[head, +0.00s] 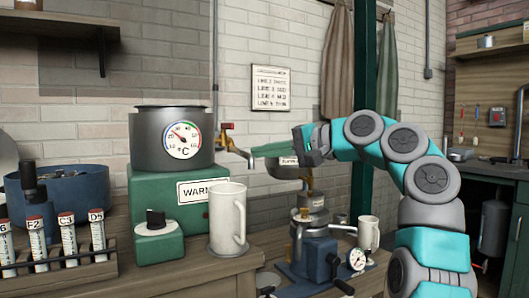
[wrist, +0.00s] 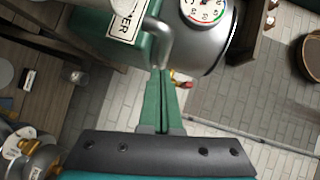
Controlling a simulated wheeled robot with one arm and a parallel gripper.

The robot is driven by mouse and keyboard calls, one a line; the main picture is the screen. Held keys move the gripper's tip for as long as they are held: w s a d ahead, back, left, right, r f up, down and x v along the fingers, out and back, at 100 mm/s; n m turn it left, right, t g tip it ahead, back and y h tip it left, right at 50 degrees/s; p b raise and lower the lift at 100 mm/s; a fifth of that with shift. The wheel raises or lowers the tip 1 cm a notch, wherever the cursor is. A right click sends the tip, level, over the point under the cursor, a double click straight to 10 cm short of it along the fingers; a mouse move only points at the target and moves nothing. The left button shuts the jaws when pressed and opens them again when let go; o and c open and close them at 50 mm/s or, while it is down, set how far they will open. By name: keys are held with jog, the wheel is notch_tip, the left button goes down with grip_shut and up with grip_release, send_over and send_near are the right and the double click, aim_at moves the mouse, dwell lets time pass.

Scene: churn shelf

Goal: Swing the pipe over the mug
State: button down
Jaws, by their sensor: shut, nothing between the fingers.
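The white mug (head: 226,222) stands upright on the wooden bench, in front of the green warmer base. The grey pipe (head: 238,153) slopes down to the right from the brass tap on the pot. Its outlet end is behind and to the right of the mug, not above it. In the wrist view, the bent grey pipe (wrist: 160,42) lies just ahead of my fingertips. My gripper (head: 255,152) has its green fingers together and empty, beside the pipe's outer end. The fingers also show closed in the wrist view (wrist: 162,72). I cannot tell whether they touch the pipe.
The dark pot (head: 150,135) with a dial sits on the green warmer (head: 150,195). A rack of tubes (head: 65,270) stands at left. A blue machine (head: 315,250) with a gauge and another mug (head: 368,232) are right of the bench, below my arm.

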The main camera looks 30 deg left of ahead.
aim_at(243, 152)
jog(key=shift+r, duration=0.1)
jog(key=s+a+m+t+b, duration=0.2)
jog(key=t, duration=0.1)
jog(key=s+m+t+b, duration=0.1)
jog(key=s+b, duration=0.1)
jog(key=shift+a, duration=0.4)
dwell(0.8)
dwell(0.4)
